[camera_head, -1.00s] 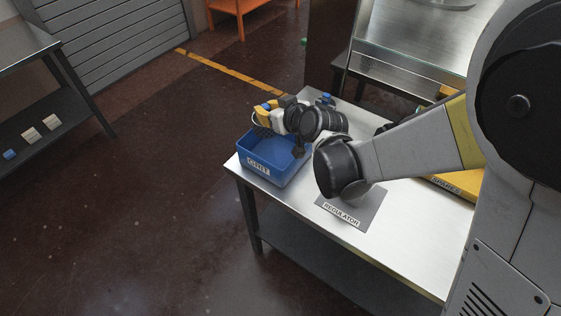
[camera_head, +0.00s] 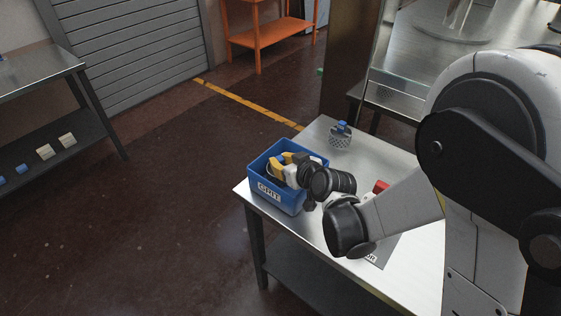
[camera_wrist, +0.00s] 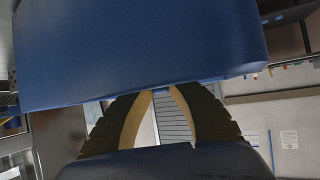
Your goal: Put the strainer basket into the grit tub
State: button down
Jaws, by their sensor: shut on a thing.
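The grit tub (camera_head: 288,200) is a blue open box labelled GRIT at the table's left end. A mesh basket with a blue top (camera_head: 340,137), which looks like a strainer basket, stands upright on the table behind the tub, apart from it. My gripper (camera_head: 279,165), with yellow parts, reaches down inside the tub's opening. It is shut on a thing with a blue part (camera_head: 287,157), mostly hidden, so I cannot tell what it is. In the wrist view a large blue surface (camera_wrist: 140,55) fills the top, close to the lens, and my gripper's curved fingers (camera_wrist: 160,105) show below it.
The steel table (camera_head: 315,232) carries a grey mat (camera_head: 384,252) and a red item (camera_head: 381,187), both partly behind my arm. A mirror-like steel surface (camera_head: 430,60) rises behind. A shelf table (camera_head: 60,70) stands far left, with open floor between.

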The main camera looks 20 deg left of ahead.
jog(key=shift+f, duration=0.25)
jog(key=c, duration=1.4)
grip_release()
jog(key=shift+r, duration=0.1)
jog(key=shift+s+d+r+p, duration=0.2)
jog(key=shift+r+p, duration=0.1)
jog(key=shift+r, duration=0.1)
jog(key=s+d+r+m+h+p, duration=0.1)
jog(key=s+d+r+m+h, duration=0.2)
jog(key=d, duration=0.9)
jog(key=s+d+r+m+g+h+p, duration=0.1)
jog(key=s+d+r+m+h, duration=0.1)
jog(key=s+d+r, duration=0.4)
jog(key=s+d+r+m+h+p, duration=0.1)
jog(key=s+d+r+m+h, duration=0.2)
jog(key=s+d, duration=0.8)
jog(key=shift+s+d+r+m+g+h, duration=0.15)
jog(key=shift+d+r, duration=0.3)
jog(key=shift+d, duration=0.7)
jog(key=shift+s+d+r+m+g+h, duration=0.15)
jog(key=shift+d+r, duration=0.25)
jog(key=shift+d, duration=0.8)
jog(key=shift+s+d+r+m, duration=0.15)
jog(key=shift+d+r, duration=0.3)
jog(key=shift+d, duration=0.7)
